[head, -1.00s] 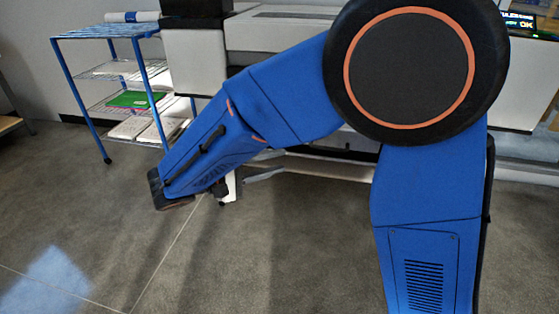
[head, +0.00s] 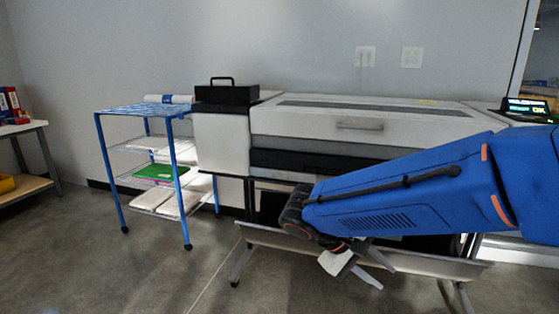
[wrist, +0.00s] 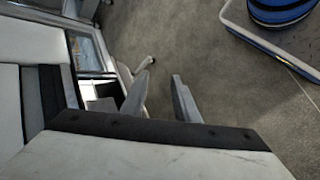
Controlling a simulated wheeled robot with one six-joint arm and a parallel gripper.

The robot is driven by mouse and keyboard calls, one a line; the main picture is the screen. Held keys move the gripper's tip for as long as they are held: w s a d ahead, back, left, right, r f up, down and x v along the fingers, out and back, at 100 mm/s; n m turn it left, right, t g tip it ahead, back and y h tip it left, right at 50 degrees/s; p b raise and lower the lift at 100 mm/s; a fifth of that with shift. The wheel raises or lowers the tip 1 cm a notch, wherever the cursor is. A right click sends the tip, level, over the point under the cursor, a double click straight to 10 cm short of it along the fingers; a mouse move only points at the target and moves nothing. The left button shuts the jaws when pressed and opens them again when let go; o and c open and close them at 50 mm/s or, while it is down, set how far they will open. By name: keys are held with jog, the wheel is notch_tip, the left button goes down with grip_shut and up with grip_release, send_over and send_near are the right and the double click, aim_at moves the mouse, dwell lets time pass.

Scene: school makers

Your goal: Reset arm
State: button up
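My blue arm reaches in from the right side of the head view. Its gripper (head: 386,277) hangs in front of the lower part of the large printer (head: 345,120). The two grey fingers stand apart. In the wrist view my gripper (wrist: 164,70) shows a clear gap between the fingers, with only grey floor beyond. Nothing is held. The arm hides part of the printer's right front and stand.
A blue wire cart (head: 122,185) with papers and a green folder (head: 160,173) stands left of the printer. A black case (head: 226,95) sits on the printer's left end. A table (head: 35,127) is at far left. The front-left floor is clear.

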jog(key=s+d+f+m+t+y, duration=0.1)
jog(key=s+d+m+t+y, duration=0.2)
jog(key=s+d+y, duration=0.3)
jog(key=shift+s+f+m+t+y, duration=0.2)
jog(key=shift+s+m+t+y, duration=0.35)
jog(key=shift+s+y, duration=1.85)
jog(key=shift+s+h, duration=0.85)
jog(key=shift+h, duration=0.05)
